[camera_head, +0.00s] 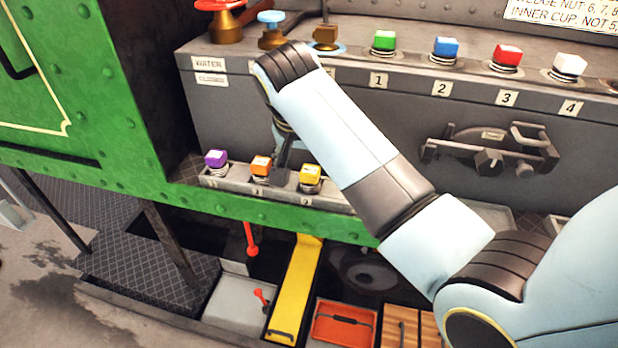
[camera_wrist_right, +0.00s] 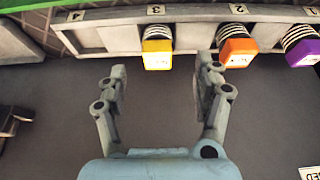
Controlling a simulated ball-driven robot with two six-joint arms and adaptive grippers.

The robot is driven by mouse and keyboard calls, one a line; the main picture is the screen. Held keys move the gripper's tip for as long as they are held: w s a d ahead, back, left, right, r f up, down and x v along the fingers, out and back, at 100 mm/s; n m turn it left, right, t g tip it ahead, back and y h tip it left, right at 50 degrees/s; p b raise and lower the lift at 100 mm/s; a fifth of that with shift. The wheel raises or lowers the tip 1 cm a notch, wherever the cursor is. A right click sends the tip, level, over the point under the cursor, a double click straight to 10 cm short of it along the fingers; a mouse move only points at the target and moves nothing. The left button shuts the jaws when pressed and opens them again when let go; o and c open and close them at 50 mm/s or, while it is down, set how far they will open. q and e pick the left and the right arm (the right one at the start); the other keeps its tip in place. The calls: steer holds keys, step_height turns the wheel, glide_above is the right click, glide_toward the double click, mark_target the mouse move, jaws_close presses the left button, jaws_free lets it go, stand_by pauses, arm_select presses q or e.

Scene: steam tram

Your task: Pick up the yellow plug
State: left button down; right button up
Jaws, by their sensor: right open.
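In the right wrist view the yellow plug (camera_wrist_right: 157,54) lies ahead, between the lines of my open fingers. My right gripper (camera_wrist_right: 161,72) is open and empty, its tips just short of the plug and apart from it. In the head view my right gripper (camera_head: 283,155) points down behind the plugs, partly hidden by my arm. My left gripper is not in view.
A purple plug (camera_head: 215,158) stands left of the orange one. The upper shelf holds green (camera_head: 384,40), blue (camera_head: 446,47), red (camera_head: 507,57) and white (camera_head: 569,66) plugs. A red lever (camera_head: 251,240) hangs below the ledge, near a yellow bar (camera_head: 300,275) and an orange tray (camera_head: 344,308).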

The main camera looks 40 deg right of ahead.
mark_target(309, 171)
steer(key=x, duration=0.5)
steer(key=shift+d+f, duration=0.15)
jaws_close()
